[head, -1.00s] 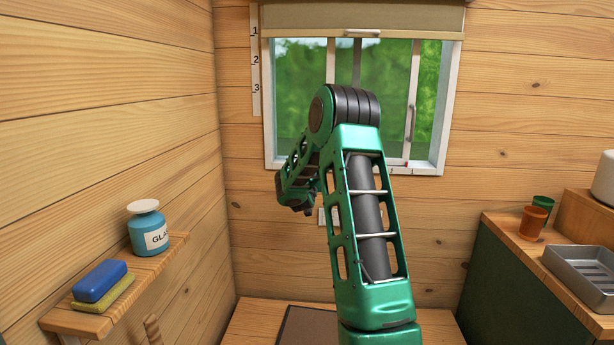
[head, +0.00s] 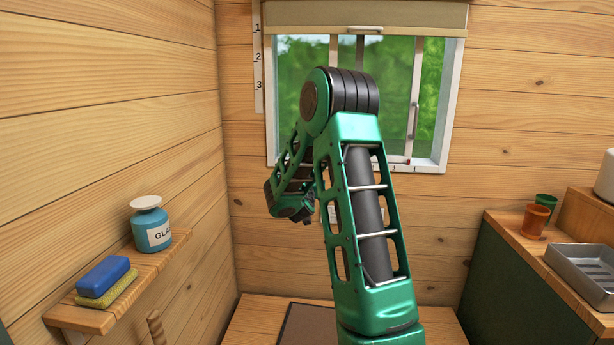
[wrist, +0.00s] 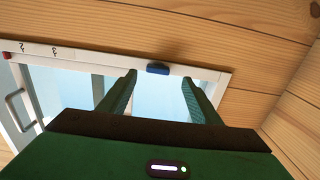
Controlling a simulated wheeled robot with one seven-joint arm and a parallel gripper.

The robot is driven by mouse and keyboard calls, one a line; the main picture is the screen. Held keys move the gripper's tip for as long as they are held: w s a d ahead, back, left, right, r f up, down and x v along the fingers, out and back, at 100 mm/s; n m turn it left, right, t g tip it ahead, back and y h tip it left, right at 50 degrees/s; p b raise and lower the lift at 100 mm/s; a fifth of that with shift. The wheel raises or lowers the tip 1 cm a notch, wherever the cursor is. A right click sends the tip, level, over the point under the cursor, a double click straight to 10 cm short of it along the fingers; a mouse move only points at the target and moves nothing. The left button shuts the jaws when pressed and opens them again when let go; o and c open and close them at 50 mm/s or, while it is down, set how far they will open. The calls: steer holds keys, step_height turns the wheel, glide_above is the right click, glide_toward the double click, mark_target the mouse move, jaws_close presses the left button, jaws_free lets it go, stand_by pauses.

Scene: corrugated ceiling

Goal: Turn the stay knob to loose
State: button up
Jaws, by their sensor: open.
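In the wrist view, my gripper (wrist: 159,80) is open, with its two green fingers apart and nothing between them that I can see held. A small dark blue piece (wrist: 158,68) on the white window frame (wrist: 215,75) shows between and just beyond the fingertips. It may be the stay knob; I cannot read a loose or tight mark on it, nor tell contact. In the head view, the window (head: 440,105) is partly behind my arm, and the fingers and the blue piece cannot be made out.
The wrist view shows a red piece (wrist: 7,55) beside numbers on the frame and a grey handle (wrist: 17,110). A left shelf (head: 90,316) holds a blue sponge (head: 103,276) and a labelled bottle (head: 152,230).

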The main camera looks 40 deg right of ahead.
steer(key=shift+v, duration=1.6)
